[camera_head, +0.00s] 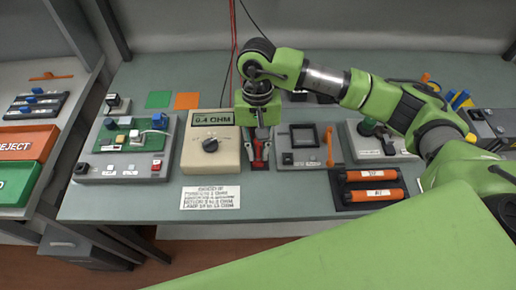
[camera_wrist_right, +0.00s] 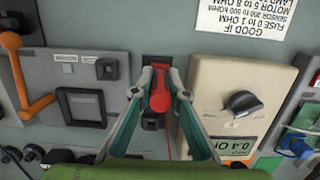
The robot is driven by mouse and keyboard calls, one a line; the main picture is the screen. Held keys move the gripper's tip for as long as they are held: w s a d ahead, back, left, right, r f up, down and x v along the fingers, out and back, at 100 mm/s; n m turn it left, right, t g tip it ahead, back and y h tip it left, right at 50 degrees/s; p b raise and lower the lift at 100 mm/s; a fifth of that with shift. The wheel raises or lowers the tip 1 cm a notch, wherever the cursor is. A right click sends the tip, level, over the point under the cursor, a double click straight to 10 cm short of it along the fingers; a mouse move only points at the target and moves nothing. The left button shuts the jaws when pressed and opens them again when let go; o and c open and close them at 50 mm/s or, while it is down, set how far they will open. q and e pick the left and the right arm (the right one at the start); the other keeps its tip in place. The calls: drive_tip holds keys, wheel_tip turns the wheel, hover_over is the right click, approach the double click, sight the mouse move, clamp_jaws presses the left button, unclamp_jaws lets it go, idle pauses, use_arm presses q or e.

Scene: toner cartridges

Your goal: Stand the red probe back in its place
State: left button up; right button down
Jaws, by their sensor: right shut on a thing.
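The red probe (camera_wrist_right: 159,92) is between the fingertips of my right gripper (camera_wrist_right: 160,82) in the right wrist view, with a thin red lead running from it. In the head view my right gripper (camera_head: 258,163) points down beside the meter, shut on the red probe. A dark probe stand (camera_wrist_right: 152,123) with a square opening lies partly behind the probe and fingers. The probe's tip is hidden, so I cannot tell whether it touches the stand. The meter (camera_head: 211,142), a beige box with a dial, reads 0.4 OHM. My left gripper is not in view.
A grey fixture (camera_head: 287,160) with an orange lever (camera_head: 329,147) stands close to the right of the gripper. A black tray (camera_head: 341,199) holds orange cartridges. A green circuit board (camera_head: 128,138) lies at left. A printed card (camera_head: 210,197) lies in front of the meter.

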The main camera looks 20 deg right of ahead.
drive_tip(key=c, duration=1.9)
unclamp_jaws()
wheel_tip(320, 180, up, 12)
drive_tip(key=w, duration=0.1)
drive_tip(key=shift+w+d, duration=0.25)
drive_tip(key=shift+w, duration=0.15)
